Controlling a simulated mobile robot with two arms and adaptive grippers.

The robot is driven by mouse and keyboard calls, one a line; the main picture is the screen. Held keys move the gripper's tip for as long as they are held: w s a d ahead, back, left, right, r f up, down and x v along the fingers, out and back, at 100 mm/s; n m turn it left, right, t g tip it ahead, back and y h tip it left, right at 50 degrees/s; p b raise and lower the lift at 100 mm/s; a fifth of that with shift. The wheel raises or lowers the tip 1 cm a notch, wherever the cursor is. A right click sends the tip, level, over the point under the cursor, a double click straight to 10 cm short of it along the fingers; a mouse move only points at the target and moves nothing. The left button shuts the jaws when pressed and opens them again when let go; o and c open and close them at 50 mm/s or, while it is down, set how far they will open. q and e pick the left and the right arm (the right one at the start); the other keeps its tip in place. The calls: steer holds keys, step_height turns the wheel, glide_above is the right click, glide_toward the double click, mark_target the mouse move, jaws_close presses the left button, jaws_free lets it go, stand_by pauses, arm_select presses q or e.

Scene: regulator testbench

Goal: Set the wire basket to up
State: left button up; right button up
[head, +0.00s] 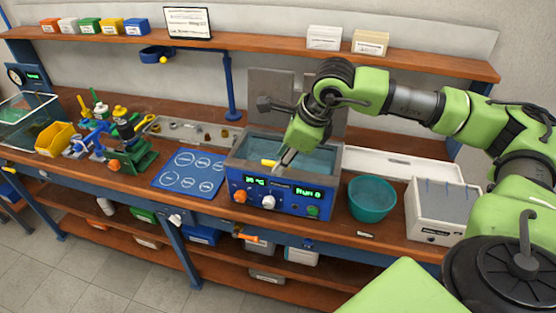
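A blue ultrasonic-type bath (245,187) with a steel-rimmed tank and green displays stands mid-bench. A short yellow handle (268,163) shows at the tank's front edge; it may belong to the wire basket. The basket's wire body cannot be made out in the tank and is partly hidden by my arm. My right gripper (283,161) reaches down over the tank, its fingertips close beside the right end of the yellow handle. Whether the fingers are open or shut on it cannot be told. My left gripper is not in view.
A teal bowl (371,201) and a white box with rods (441,212) stand right of the bath. A blue mat with circles (190,172) lies to its left, with a green fixture (135,150) beyond. An overhead shelf (245,41) runs behind.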

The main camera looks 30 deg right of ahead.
steer(key=shift+p+x, duration=0.35)
steer(key=shift+x, duration=1.5)
jaws_close()
step_height(320, 180, up, 7)
steer(key=shift+r, duration=0.1)
steer(key=shift+w+r, duration=0.1)
steer(key=shift+w, duration=0.1)
steer(key=shift+c, duration=0.5)
jaws_free()
steer(key=shift+o, duration=0.5)
steer(key=shift+s, duration=0.2)
